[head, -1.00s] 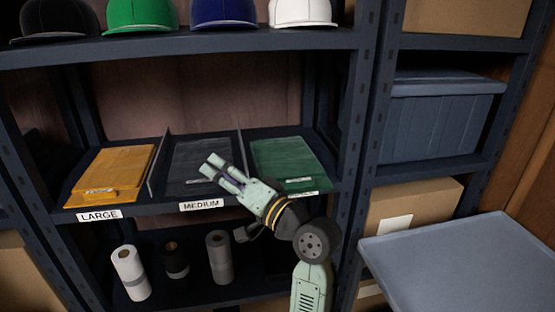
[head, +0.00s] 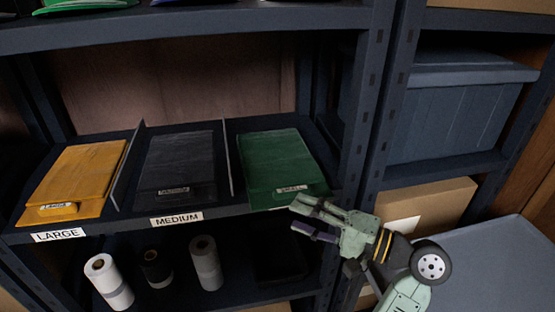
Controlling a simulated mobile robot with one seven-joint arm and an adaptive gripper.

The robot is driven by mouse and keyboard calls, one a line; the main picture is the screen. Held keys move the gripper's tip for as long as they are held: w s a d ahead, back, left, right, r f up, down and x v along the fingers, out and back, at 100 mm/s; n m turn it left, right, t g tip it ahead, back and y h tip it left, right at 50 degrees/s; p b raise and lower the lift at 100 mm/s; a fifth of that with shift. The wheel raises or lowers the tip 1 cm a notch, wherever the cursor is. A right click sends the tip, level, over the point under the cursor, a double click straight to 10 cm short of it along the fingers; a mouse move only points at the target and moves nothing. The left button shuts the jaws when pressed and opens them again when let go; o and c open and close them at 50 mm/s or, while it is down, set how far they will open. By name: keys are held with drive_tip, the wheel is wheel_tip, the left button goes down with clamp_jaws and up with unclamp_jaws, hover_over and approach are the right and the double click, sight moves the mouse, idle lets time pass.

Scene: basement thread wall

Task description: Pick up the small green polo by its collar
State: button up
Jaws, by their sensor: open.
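The green polo (head: 277,162) lies folded flat in the right section of the middle shelf, with a small white label on its front edge. My gripper (head: 298,216) is open and empty. It is in front of the shelf's front edge, just below and right of the green polo's front edge, apart from the polo as far as I can tell. A dark grey polo (head: 178,163) lies in the middle section and a yellow polo (head: 84,177) in the left one.
Thin upright dividers (head: 227,160) separate the stacks. Rolls (head: 206,262) stand on the shelf below. A blue-grey bin (head: 450,105) and a cardboard box (head: 430,207) fill the right rack. A grey tray-like surface (head: 500,262) is at lower right. Caps (head: 88,6) sit on the shelf above.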

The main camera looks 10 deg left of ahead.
sight(274, 206)
drive_tip(key=b+x, duration=0.1)
drive_tip(key=x, duration=0.6)
drive_tip(key=shift+w+a+r+b, duration=0.1)
drive_tip(key=shift+a+r+b, duration=0.05)
drive_tip(key=shift+b, duration=0.2)
drive_tip(key=shift+c, duration=0.3)
clamp_jaws()
